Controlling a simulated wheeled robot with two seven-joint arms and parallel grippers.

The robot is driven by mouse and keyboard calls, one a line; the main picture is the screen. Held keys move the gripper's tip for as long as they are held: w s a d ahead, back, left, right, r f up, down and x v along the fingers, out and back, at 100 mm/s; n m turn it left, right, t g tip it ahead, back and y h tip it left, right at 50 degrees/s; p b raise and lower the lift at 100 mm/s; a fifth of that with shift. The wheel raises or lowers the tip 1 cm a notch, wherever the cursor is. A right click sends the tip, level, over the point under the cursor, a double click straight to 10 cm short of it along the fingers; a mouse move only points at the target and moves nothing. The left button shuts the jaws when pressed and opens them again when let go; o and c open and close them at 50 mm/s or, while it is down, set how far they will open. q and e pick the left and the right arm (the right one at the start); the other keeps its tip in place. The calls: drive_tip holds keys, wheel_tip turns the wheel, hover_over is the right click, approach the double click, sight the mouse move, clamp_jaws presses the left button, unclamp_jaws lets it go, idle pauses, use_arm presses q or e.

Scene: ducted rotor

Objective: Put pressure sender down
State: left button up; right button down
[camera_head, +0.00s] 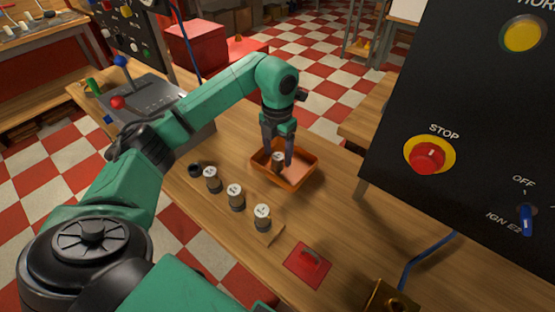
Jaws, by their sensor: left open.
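My left gripper (278,152) points down into an orange tray (308,182) on the wooden bench. Its jaws are open. A small dark cylinder with a pale top, a pressure sender (277,164), is between or right beside the fingertips, inside the tray. Whether it touches the tray floor is hard to tell. Several similar senders stand upright in a row left of and in front of the tray: one at the left (212,180), one in the middle (236,197) and one at the right (262,217). My right gripper is not in view.
A dark ring or cap (195,169) lies at the row's left end. A red plate with a handle (308,264) and a brass part (390,299) are nearer. A black panel with a red STOP button (427,156) stands at right. A grey lever console (150,100) is at left.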

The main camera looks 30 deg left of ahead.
sight(278, 156)
use_arm(q)
wheel_tip(278, 156, up, 9)
idle(0.5)
